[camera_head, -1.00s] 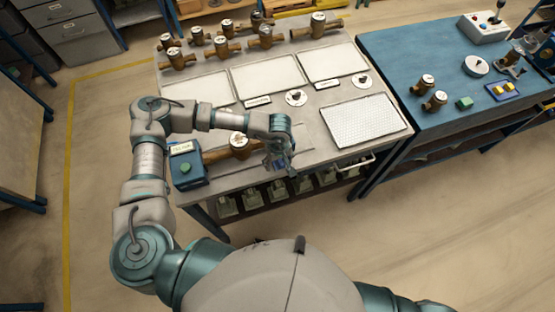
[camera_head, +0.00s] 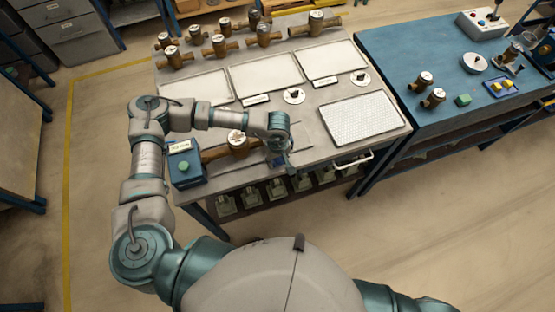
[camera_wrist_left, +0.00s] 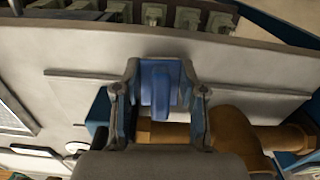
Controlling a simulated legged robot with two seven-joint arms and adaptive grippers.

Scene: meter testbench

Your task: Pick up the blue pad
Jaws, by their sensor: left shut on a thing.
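The blue pad (camera_wrist_left: 160,84) shows in the left wrist view between the two fingers of my left gripper (camera_wrist_left: 160,95). The fingers are shut on it, one on each side. The pad has a raised strip down its middle. In the head view my left gripper (camera_head: 279,160) is low over the front part of the grey bench, right of the brass meter (camera_head: 237,145). The pad is mostly hidden there by the gripper. I cannot tell whether the pad touches the bench. My right gripper is out of view.
The grey bench (camera_head: 318,128) holds white trays, a perforated tray (camera_head: 360,118) and several brass meters at the back. A blue box with a green button (camera_head: 185,164) stands at its left front. A blue table (camera_head: 400,50) adjoins on the right.

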